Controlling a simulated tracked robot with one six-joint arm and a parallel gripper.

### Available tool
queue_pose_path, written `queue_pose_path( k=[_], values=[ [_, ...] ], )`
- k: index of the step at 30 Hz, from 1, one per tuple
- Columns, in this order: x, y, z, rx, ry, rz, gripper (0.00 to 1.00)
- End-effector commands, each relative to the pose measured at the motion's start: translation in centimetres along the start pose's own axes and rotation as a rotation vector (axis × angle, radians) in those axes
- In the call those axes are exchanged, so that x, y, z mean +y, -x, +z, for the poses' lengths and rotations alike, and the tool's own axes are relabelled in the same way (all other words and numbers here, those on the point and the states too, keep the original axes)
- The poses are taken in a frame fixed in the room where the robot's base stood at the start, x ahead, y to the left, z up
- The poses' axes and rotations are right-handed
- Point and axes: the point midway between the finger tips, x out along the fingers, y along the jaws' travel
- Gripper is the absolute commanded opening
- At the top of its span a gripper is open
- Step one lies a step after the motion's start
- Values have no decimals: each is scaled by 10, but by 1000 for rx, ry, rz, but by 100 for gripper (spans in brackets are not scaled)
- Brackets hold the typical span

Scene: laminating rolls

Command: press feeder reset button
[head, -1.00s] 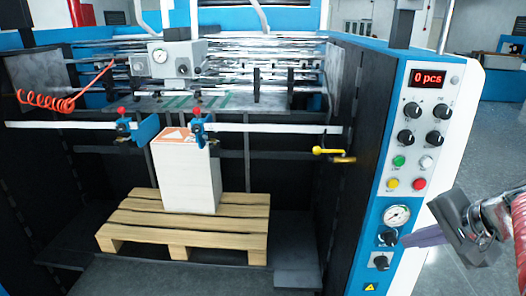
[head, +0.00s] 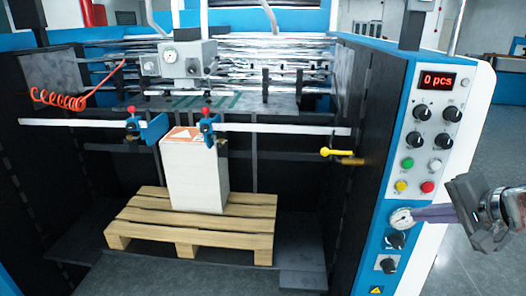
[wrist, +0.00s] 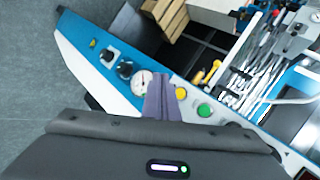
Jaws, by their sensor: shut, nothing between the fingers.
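The feeder's control panel in the head view carries a green button (head: 408,163), a white button (head: 435,166), a yellow button (head: 401,187) and a red button (head: 428,188). Their labels are too small to read, so I cannot tell which is the reset. My gripper (head: 418,213) is shut and empty, its purple-grey fingers pointing left, just below the red and yellow buttons and overlapping the gauge's edge. In the wrist view the fingertips (wrist: 160,80) lie between the gauge (wrist: 142,82) and the yellow button (wrist: 181,93); the green button (wrist: 204,110) is beyond. Contact cannot be told.
A red display (head: 438,81) reads "0 pcs" above several black knobs. The pressure gauge (head: 401,218) and two knobs sit below the buttons. A yellow lever (head: 338,152) sticks out left of the panel. A paper stack (head: 196,175) stands on a wooden pallet (head: 145,205).

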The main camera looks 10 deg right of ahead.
Motion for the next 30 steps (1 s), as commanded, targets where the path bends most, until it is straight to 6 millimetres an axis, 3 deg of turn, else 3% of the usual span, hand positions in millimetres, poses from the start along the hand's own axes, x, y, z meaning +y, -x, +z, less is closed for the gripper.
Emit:
queue_pose_path(
  k=[18, 30],
  values=[
    [-31, -43, -32, 0, -1, 1, 0],
    [-34, -47, -35, 2, -1, 0, 0]
  ],
)
